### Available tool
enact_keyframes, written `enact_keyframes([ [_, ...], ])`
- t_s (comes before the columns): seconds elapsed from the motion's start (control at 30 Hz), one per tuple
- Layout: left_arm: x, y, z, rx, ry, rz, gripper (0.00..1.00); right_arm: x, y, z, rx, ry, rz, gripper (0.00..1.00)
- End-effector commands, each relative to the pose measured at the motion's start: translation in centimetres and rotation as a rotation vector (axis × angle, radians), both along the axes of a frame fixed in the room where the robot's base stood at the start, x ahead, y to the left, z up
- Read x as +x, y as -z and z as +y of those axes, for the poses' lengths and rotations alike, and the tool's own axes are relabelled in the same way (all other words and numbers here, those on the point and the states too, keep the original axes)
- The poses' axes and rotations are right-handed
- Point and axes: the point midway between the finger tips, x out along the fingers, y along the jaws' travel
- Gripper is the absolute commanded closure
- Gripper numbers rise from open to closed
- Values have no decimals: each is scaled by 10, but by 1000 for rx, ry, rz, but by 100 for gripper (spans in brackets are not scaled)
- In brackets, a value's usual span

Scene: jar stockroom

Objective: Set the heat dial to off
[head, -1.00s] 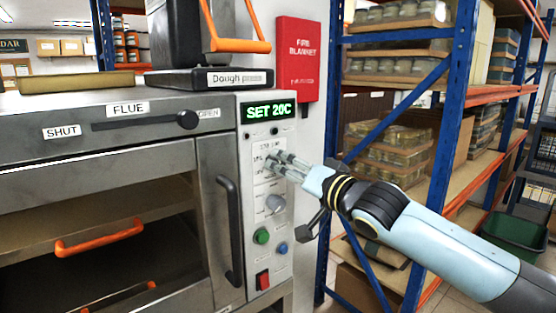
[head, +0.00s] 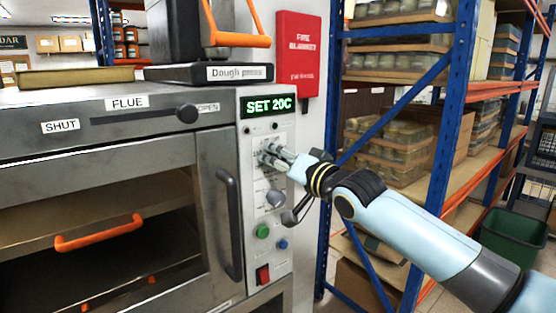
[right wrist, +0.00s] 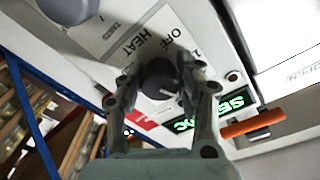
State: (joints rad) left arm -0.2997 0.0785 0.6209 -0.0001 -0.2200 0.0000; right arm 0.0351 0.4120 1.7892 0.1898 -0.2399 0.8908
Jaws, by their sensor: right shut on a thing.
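The dark round heat dial (right wrist: 158,78) shows in the right wrist view between my right gripper's fingers (right wrist: 160,85), beside the HEAT and OFF lettering. A pale pointer mark shows on the dial, on the side away from the word OFF. In the head view my right gripper (head: 270,155) is at the upper part of the oven's control panel (head: 284,215), below the green display (head: 269,105) reading SET 20C. It is shut on the dial, which the fingers hide in that view. My left gripper is not in view.
Below the gripper are a grey knob (head: 275,198), a green button (head: 263,231), a blue button (head: 283,244) and a red switch (head: 262,275). The oven door handle (head: 229,225) stands out left of the panel. A blue rack (head: 456,80) stands right.

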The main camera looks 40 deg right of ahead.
Motion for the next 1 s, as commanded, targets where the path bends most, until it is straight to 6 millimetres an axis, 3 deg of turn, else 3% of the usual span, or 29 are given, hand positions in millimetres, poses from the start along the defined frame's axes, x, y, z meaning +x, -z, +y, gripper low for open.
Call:
enact_keyframes([
  [0.1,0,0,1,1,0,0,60,0,0,0,0,0,1,97],
  [0.47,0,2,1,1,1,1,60,0,1,0,-77,0,-5,97],
  [1.0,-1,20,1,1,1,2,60,0,3,-1,-535,0,-41,97],
])
